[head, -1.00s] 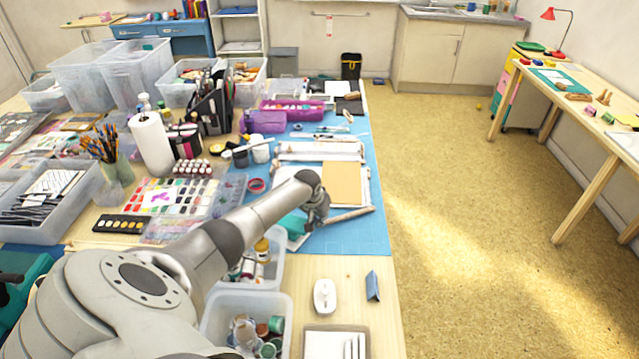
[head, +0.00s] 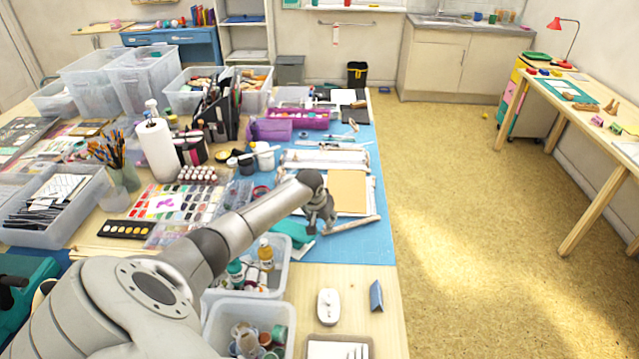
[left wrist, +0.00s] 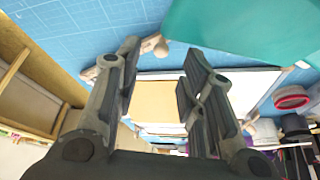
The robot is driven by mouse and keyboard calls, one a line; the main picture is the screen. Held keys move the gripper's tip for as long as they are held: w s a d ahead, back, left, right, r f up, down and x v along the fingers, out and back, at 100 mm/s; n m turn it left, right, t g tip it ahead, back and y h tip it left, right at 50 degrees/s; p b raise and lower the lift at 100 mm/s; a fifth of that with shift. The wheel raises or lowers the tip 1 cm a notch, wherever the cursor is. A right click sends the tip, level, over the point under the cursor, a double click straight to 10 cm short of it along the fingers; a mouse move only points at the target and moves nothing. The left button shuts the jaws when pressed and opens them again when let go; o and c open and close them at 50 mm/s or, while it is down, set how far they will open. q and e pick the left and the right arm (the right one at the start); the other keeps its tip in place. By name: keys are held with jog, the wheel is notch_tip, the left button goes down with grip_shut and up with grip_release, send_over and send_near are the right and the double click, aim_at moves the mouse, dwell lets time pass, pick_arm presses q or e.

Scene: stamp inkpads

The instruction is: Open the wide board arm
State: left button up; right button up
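A wide board with a tan sheet (head: 347,192) lies on the blue mat; the sheet also shows between my fingers in the left wrist view (left wrist: 157,102). A pale wooden bar (head: 352,225), which may be the board's arm, lies along its near edge. My left gripper (head: 318,228) points down at the bar's left part. In the left wrist view its two fingers (left wrist: 160,65) stand apart with nothing gripped between them. One finger overlaps the pale bar (left wrist: 154,45); I cannot tell whether they touch. My right gripper is not in view.
A teal item (head: 294,232) lies just left of my gripper and looms large in the left wrist view (left wrist: 245,30). White trimmer-like boards (head: 325,160) lie behind. Open bins (head: 248,325), a white tool (head: 328,306) and a blue piece (head: 376,296) are nearer. Floor is free on the right.

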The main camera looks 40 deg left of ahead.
pick_arm(q)
jog(key=v, duration=0.7)
jog(key=shift+r, duration=0.35)
jog(key=shift+s+d, duration=0.15)
